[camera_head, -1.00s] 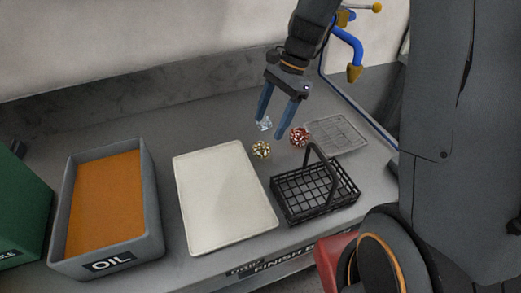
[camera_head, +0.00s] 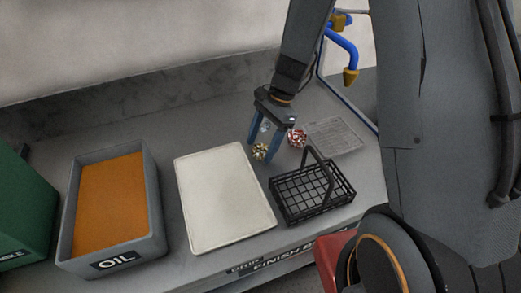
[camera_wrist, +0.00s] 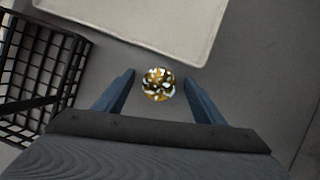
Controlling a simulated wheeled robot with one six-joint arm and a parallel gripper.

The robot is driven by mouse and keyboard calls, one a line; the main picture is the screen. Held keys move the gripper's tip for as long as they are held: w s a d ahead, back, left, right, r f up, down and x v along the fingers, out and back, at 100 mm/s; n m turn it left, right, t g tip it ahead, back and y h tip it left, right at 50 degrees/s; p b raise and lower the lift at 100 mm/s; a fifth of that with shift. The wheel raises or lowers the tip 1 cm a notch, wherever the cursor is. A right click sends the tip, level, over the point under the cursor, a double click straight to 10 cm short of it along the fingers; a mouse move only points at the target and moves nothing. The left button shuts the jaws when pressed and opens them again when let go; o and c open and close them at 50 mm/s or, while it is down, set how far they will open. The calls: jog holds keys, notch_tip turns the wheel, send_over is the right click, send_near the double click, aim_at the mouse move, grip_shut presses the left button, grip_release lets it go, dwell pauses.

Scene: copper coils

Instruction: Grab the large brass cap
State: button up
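The brass cap (camera_head: 260,151) is a small, shiny, gold-coloured round piece with a patterned surface, on the grey bench just right of the white tray. In the wrist view the brass cap (camera_wrist: 158,84) lies between the two blue fingers, with clear gaps on both sides. My gripper (camera_head: 260,150) is open and points down at the cap. In the wrist view my gripper (camera_wrist: 160,80) is empty, its fingertips apart on either side of the cap. Whether the fingertips reach the bench cannot be told.
A red patterned piece (camera_head: 297,138) and a pale bluish piece (camera_head: 265,126) lie close by. A black wire basket (camera_head: 290,208) with a raised handle stands in front, a grey mesh rack (camera_head: 335,136) at right. The white tray (camera_head: 183,190) and grey oil bin (camera_head: 157,200) are left.

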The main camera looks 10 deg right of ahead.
jog(key=c, duration=1)
jog(key=shift+c, duration=0.2)
jog(key=shift+r, duration=0.2)
